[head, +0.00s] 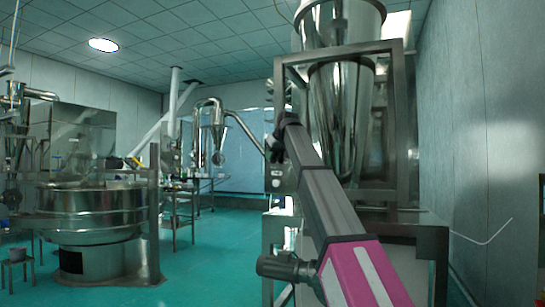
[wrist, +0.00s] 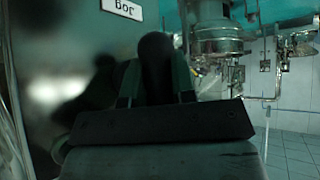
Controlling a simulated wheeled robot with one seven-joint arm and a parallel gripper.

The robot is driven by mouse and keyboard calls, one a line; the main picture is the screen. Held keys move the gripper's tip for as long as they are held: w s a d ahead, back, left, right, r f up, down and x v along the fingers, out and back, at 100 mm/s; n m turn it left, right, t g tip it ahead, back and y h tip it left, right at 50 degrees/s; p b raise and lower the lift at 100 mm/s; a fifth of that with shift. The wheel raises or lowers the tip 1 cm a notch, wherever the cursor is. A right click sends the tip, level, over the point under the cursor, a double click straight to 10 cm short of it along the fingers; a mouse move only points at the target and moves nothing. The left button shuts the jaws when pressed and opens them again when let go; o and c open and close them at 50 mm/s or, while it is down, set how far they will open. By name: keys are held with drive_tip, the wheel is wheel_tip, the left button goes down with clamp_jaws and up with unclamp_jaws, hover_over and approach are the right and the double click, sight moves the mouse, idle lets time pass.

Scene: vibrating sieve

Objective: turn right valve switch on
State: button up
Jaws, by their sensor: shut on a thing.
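My gripper (head: 278,150) reaches up and forward to a grey control box (head: 278,187) on the machine's frame. In the wrist view its two fingers (wrist: 156,88) stand on either side of a dark rounded knob (wrist: 154,50), in front of a dark panel face (wrist: 60,60). The gripper is shut on this knob, which looks like a switch. A white label with dark lettering (wrist: 122,8) is on the panel just above. In the head view my gripper hides the knob, and its turned position cannot be told. A pale round button (head: 276,183) shows below the gripper.
A steel hopper machine (head: 340,110) in a square frame stands close ahead behind my arm. A large round sieve (head: 92,212) stands at the left. A grey wall (head: 480,130) closes the right side. Green floor (head: 205,250) is open in the middle left.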

drive_tip(key=t+y, duration=0.1)
drive_tip(key=m+y, duration=0.1)
drive_tip(key=y, duration=0.1)
drive_tip(key=shift+s+d+f+t+y, duration=0.1)
drive_tip(key=shift+s+d+t+y, duration=0.05)
drive_tip(key=shift+t+y, duration=0.2)
drive_tip(key=shift+m+t+y, duration=0.5)
drive_tip(key=shift+t+y, duration=0.25)
drive_tip(key=shift+y, duration=0.3)
drive_tip(key=o, duration=0.9)
drive_tip(key=v, duration=1)
drive_tip(key=shift+s+d, duration=0.25)
drive_tip(key=shift+d, duration=0.05)
